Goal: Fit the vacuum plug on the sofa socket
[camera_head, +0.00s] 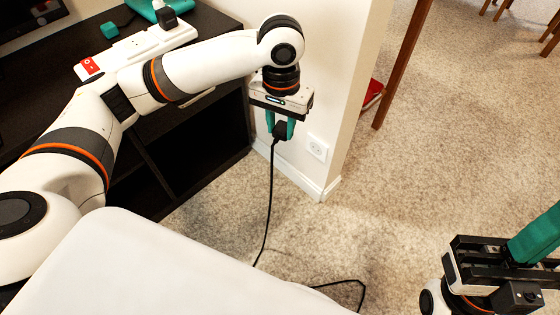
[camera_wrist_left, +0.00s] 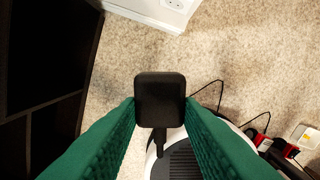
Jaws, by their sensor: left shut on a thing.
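My left gripper (camera_head: 281,127) is shut on the black plug (camera_wrist_left: 160,100), held between its teal fingertips above the carpet. The plug's black cord (camera_head: 269,200) hangs down to the floor. The white wall socket (camera_head: 317,148) is low on the wall, just right of the plug and slightly lower. A gap shows between plug and socket. The socket also shows at the top edge of the left wrist view (camera_wrist_left: 174,4), partly cut off. My right gripper (camera_head: 535,240) is at the lower right edge, partly out of frame, far from the plug.
A dark shelf unit (camera_head: 205,155) stands left of the wall. A wooden leg (camera_head: 403,65) stands beyond the wall corner. Carpet between is open.

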